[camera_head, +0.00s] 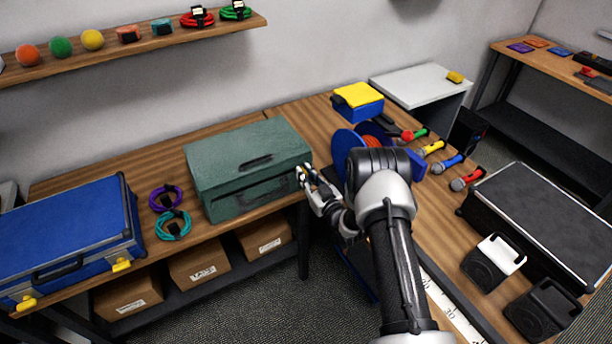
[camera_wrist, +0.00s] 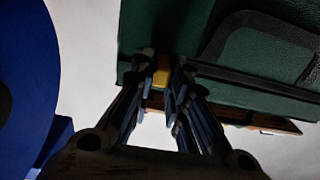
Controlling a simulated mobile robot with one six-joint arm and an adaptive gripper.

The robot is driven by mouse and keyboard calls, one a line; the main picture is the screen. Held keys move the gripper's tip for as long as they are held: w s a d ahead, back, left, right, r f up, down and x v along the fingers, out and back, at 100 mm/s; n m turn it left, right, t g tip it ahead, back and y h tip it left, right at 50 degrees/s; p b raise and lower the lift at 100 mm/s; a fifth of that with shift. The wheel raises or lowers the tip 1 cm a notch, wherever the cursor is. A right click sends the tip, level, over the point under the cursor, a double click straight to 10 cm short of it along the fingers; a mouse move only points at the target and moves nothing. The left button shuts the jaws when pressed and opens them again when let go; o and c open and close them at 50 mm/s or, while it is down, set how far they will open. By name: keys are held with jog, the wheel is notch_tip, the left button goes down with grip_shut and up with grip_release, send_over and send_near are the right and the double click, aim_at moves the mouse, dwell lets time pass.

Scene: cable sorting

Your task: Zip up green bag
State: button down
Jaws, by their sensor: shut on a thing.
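The green bag (camera_head: 225,155) sits on the wooden workbench with its lid down flat. It has a dark handle on top and another on its front. In the wrist view its dark green side (camera_wrist: 160,25) fills the upper right, with a dark zipper line along it. My gripper (camera_head: 304,176) is at the bag's right front corner. In the wrist view my gripper (camera_wrist: 162,80) is shut on a small yellow zipper pull (camera_wrist: 162,70) at the bag's edge. How far the zipper is closed cannot be told.
A blue case (camera_head: 65,235) with yellow latches and coiled purple (camera_head: 165,197) and teal (camera_head: 173,225) cables lie left of the bag. A blue reel (camera_head: 345,148) stands close right of my gripper. Several microphones (camera_head: 432,148) lie further right. Cardboard boxes (camera_head: 198,267) sit below.

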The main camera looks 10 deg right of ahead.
jog(key=shift+a, duration=0.1)
dwell(0.3)
jog(key=b, duration=0.4)
send_near(218, 197)
jog(key=x, duration=0.5)
jog(key=c, duration=1.7)
grip_release()
jog(key=shift+o, duration=0.7)
jog(key=shift+s+d, duration=0.3)
jog(key=v, duration=1.1)
